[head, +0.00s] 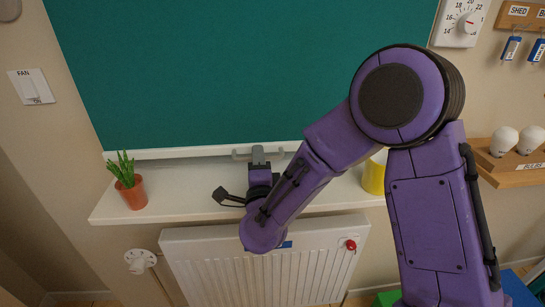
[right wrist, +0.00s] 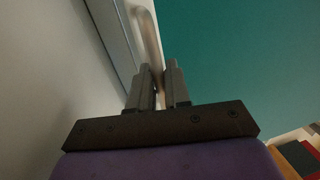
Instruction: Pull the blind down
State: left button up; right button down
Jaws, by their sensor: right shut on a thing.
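The teal blind (head: 250,70) hangs over the window down almost to the white sill, with a white bar (head: 160,153) along its lower edge. A pale grey handle (head: 239,154) sits at the middle of this bar. My right gripper (head: 258,152) reaches in from the right and is shut on the handle. In the right wrist view the fingers (right wrist: 160,75) close around the handle (right wrist: 152,38), with the teal cloth (right wrist: 240,60) to the right. My left gripper is not in view.
A potted green plant (head: 131,186) stands on the sill (head: 185,190) at left. A yellow pot (head: 374,175) stands behind my right arm. A white radiator (head: 200,250) with a red knob is below. A wooden shelf (head: 520,178) with white bulbs is at right.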

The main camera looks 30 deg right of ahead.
jog(key=shift+f, duration=0.35)
jog(key=shift+a+r, duration=0.1)
jog(key=c, duration=1.4)
grip_release()
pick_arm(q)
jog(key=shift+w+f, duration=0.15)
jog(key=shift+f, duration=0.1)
pick_arm(e)
jog(key=shift+o, duration=0.5)
jog(key=shift+w, duration=0.15)
